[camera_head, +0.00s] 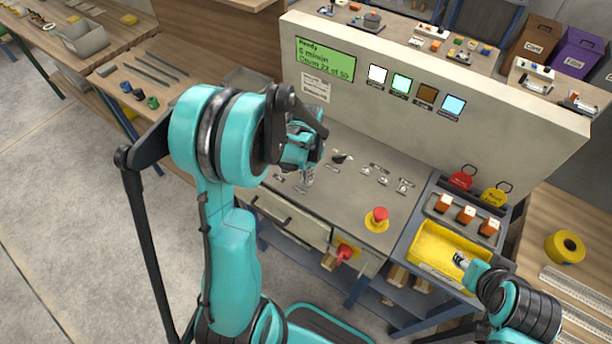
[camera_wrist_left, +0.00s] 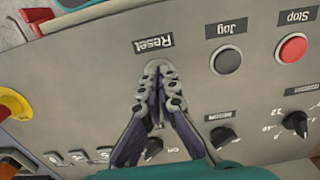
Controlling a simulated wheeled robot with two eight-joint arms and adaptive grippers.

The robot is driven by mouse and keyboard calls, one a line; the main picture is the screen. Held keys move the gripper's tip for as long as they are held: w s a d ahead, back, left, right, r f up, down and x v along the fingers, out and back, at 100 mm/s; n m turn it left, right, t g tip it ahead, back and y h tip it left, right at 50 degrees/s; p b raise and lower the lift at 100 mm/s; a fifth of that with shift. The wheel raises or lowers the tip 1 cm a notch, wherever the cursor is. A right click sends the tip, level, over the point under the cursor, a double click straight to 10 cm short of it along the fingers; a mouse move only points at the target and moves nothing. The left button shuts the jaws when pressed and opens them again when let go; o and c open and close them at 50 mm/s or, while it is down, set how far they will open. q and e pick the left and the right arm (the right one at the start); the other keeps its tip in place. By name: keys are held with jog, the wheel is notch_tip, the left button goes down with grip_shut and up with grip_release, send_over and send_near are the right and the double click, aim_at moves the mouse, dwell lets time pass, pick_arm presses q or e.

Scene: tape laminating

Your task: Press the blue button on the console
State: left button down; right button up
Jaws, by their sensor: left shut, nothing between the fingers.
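The grey console panel (camera_head: 335,215) is in the middle of the head view. My left gripper (camera_head: 308,182) is shut and empty, pointing down at its left part. In the left wrist view the closed fingertips (camera_wrist_left: 160,70) are at the Reset label (camera_wrist_left: 153,43). They cover the spot beside that label, so no blue button shows there. I cannot tell whether the tips touch the panel.
A red emergency stop (camera_head: 378,216) is at the panel's front right. The upright back wall carries a green display (camera_head: 325,60) and several square lamps, one of them light blue (camera_head: 453,105). A yellow tray (camera_head: 425,245) stands right of the panel. Knobs (camera_wrist_left: 295,122) flank the fingers.

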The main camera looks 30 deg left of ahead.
pick_arm(q)
notch_tip(320, 180, up, 4)
jog(key=p, duration=0.2)
jog(key=shift+w+r+p, duration=0.1)
jog(key=shift+r+p, duration=0.05)
jog(key=shift+p, duration=0.25)
notch_tip(320, 180, up, 10)
jog(key=p, duration=0.1)
jog(key=shift+f+p, duration=0.25)
jog(key=shift+p, duration=0.15)
